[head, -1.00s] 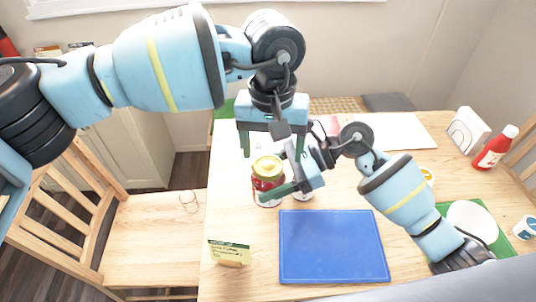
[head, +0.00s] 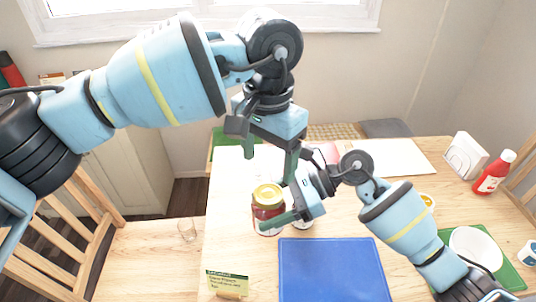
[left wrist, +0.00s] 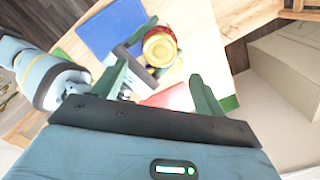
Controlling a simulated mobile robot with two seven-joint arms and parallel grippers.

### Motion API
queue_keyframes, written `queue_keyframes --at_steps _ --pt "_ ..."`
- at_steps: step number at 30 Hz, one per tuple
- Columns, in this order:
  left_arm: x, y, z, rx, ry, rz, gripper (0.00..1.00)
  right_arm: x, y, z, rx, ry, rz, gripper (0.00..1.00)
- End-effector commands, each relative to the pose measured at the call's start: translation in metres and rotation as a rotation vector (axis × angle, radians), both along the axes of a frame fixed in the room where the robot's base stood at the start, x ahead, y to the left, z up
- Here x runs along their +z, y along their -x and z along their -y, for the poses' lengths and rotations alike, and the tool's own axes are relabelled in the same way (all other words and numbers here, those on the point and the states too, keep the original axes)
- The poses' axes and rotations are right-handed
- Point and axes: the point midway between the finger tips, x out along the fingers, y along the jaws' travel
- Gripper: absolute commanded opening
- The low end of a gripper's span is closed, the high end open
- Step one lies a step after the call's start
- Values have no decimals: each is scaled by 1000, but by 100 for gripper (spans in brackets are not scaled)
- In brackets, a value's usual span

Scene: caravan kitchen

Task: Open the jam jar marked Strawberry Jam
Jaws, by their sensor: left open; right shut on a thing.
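The jam jar (head: 268,213) has a red body and a gold lid (head: 267,195). It stands upright on the table behind the blue board; its label is not readable. The lid sits on the jar, and its round top shows in the left wrist view (left wrist: 159,48). My right gripper (head: 280,206) is shut on the jar's body from the right. My left gripper (head: 270,158) is open and empty, above and behind the lid in the head view, apart from it. Its two fingers show in the left wrist view (left wrist: 160,82), with the lid beyond them.
The blue board (head: 333,268) lies in front of the jar, with a small printed card (head: 227,284) to its left. A white object behind my right gripper is mostly hidden. A red bottle (head: 494,173) and a white plate (head: 474,248) on a green board are at the right.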

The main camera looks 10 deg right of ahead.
Motion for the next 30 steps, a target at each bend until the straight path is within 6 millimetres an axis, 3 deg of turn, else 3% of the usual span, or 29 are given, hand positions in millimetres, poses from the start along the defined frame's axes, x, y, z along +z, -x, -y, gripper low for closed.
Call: queue_keyframes --at_steps 8,21,30 --pt "-4 0 0 -12 -1 -1 72 2 0 0 0 -2 2 0" --pt "-62 1 0 -10 -1 -2 72 2 0 0 0 -2 2 0" --pt "-79 0 0 -10 0 0 72 2 0 0 0 -2 2 0"
